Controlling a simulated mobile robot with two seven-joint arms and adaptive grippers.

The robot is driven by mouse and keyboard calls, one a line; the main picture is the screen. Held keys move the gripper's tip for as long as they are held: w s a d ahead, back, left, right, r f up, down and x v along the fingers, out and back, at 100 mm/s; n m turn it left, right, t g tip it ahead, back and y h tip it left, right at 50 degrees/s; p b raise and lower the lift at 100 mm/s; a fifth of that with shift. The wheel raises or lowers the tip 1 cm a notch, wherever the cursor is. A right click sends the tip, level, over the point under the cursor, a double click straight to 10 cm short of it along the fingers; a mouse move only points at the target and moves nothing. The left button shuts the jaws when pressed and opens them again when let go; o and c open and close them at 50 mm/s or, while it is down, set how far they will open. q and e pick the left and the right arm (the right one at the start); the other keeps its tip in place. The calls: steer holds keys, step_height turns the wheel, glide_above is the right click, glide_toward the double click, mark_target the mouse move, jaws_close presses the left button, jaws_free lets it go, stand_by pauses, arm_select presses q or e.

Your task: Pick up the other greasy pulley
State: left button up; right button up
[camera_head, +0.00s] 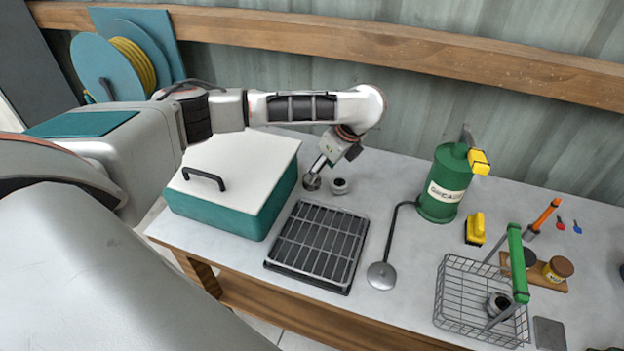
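A small dark grey ring-shaped pulley (339,186) lies on the table behind the rack. Another dark round pulley (498,303) is inside the wire basket (462,302) at the right. My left gripper (316,172) points down just left of the pulley on the table, between it and the teal box. A round grey metal piece (312,182) shows at its fingertips; it is too small to tell whether this is a held part or one lying there. The finger opening is unclear. My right gripper is not in view.
A teal box with a white lid (238,165) stands left of the gripper. A black slatted rack (318,245) lies in front. A green can (443,190), a lamp-like metal rod (382,276), a yellow brush (475,229) and jars (559,268) stand right.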

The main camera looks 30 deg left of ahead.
arm_select(q)
steer(key=x, duration=0.6)
steer(key=shift+s+a+r, duration=0.15)
steer(key=shift+a+r, duration=0.05)
steer(key=shift+a, duration=0.1)
steer(key=shift+c, duration=0.5)
steer(key=c, duration=1.1)
